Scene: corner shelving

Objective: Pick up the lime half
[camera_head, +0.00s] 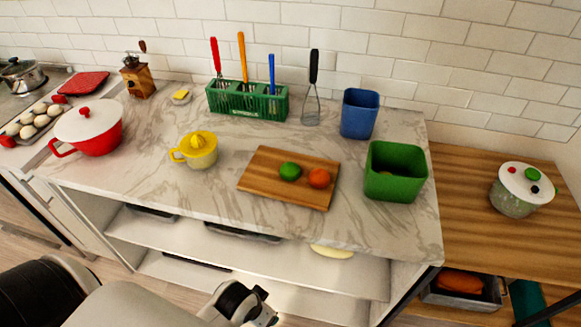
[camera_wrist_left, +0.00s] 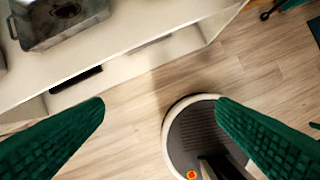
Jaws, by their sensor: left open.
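The lime half (camera_head: 290,171) appears as a small green rounded piece on the wooden cutting board (camera_head: 270,189), beside an orange piece (camera_head: 318,178). Its cut face cannot be made out. My left gripper (camera_wrist_left: 160,102) is open and empty, with its green textured fingers wide apart over the floor in the left wrist view. In the head view my left arm comes in low, in front of the counter, well short of the board. The lime half is not in the left wrist view. My right gripper is not in view.
A yellow juicer (camera_head: 197,152) stands left of the board, and a green bin (camera_head: 396,171) and a blue bin (camera_head: 360,114) stand to its right. A green utensil rack (camera_head: 247,102) is behind. The counter's front edge (camera_head: 250,224) overhangs open shelves.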

